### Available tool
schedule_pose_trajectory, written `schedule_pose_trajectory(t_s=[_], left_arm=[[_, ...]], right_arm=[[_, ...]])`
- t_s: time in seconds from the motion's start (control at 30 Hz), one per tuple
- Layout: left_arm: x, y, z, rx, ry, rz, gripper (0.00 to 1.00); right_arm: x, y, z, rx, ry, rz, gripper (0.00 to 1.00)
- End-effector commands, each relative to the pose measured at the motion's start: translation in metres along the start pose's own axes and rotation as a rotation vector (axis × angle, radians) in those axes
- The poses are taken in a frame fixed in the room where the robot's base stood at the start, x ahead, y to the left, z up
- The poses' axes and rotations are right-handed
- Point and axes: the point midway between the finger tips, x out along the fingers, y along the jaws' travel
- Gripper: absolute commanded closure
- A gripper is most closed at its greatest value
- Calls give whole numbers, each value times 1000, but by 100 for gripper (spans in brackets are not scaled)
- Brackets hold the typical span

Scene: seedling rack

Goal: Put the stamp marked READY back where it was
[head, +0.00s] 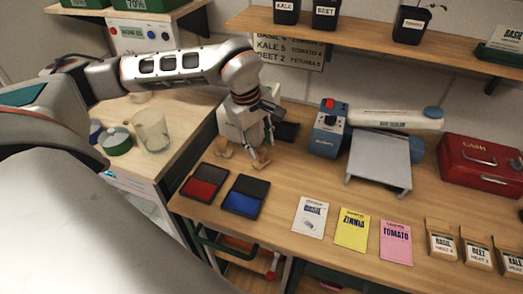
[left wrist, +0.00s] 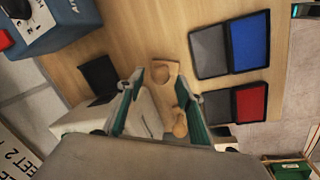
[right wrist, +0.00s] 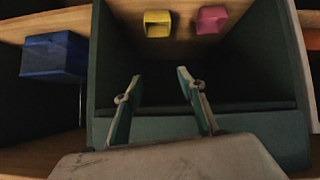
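Two small wooden stamps with round knobs stand near each other behind the ink pads in the head view: a left one (head: 225,149) and a right one (head: 261,161). The left wrist view shows one stamp (left wrist: 164,72) just beyond my fingertips and another (left wrist: 180,123) close to one finger. No READY marking can be read on either. My left gripper (head: 252,143) is directly over them, pointing down; its fingers (left wrist: 165,84) stand apart. My right gripper (right wrist: 157,82) is open and empty, seen only in its wrist view, before a dark green compartment.
A red ink pad (head: 202,183) and a blue ink pad (head: 245,197) lie in front of the stamps. A bag sealer (head: 330,130) stands to the right. Seed packets (head: 352,230) lie on the bench (head: 285,190). A glass (head: 152,130) stands left.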

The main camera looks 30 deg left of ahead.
Motion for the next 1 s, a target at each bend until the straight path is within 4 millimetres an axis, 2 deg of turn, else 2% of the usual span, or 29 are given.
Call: schedule_pose_trajectory(t_s=[0.03,0.2,0.4,0.6,1.0], left_arm=[[-12,2,-1,1,3,7,64],[-47,1,0,0,2,5,64],[-75,1,0,0,1,3,64],[-85,0,0,1,1,1,64],[-85,0,0,1,0,0,64]], right_arm=[[1,-1,0,0,3,-1,60],[2,-6,-4,2,16,-9,60],[3,-6,-13,1,33,-10,60],[3,-6,-15,0,37,-10,60],[3,-7,-11,-1,30,-12,60]])
